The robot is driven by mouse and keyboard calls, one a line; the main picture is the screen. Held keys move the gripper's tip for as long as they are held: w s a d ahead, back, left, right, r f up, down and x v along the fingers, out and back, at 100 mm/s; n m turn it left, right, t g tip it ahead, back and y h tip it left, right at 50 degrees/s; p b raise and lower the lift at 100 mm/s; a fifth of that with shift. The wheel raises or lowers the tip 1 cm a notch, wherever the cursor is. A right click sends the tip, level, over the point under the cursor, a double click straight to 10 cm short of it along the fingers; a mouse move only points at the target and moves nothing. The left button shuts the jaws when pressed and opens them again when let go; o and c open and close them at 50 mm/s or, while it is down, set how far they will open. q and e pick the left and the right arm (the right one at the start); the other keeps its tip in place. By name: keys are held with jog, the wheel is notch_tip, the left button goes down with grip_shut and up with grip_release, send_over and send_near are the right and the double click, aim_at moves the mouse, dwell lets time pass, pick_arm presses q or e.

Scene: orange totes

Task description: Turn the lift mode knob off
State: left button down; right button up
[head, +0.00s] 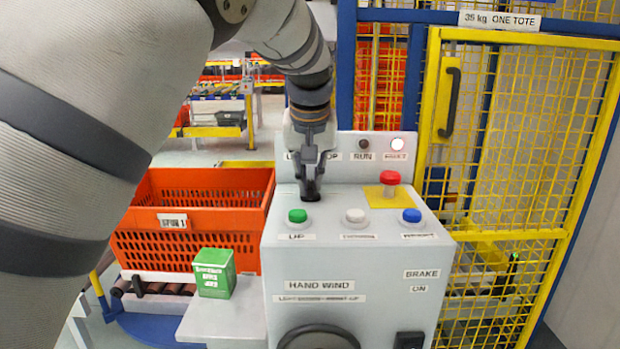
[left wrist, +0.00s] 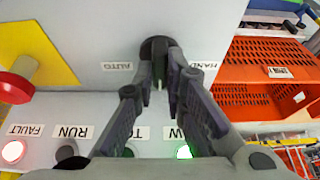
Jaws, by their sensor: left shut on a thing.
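The black knob (head: 310,196) stands on the sloped top of the grey control box (head: 345,250), at the upper left of that face. My left gripper (head: 310,182) comes down on it from above. In the left wrist view, the two fingers (left wrist: 162,78) are shut on the knob (left wrist: 156,46), which sits between an AUTO label (left wrist: 117,66) and a HAND label (left wrist: 198,72). The fingers hide part of the knob, and I cannot tell which label it points to. My right gripper is not in view.
Near the knob are green (head: 297,215), white (head: 355,215) and blue (head: 411,215) buttons and a red mushroom button (head: 390,178). A red tote (head: 190,258) and green box (head: 214,272) stand left. A yellow mesh gate (head: 500,150) stands right.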

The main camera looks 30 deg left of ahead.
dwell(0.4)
pick_arm(q)
jog(key=c, duration=1.6)
grip_release()
jog(key=shift+c, duration=0.2)
jog(key=v, duration=1.2)
jog(key=shift+w, duration=0.1)
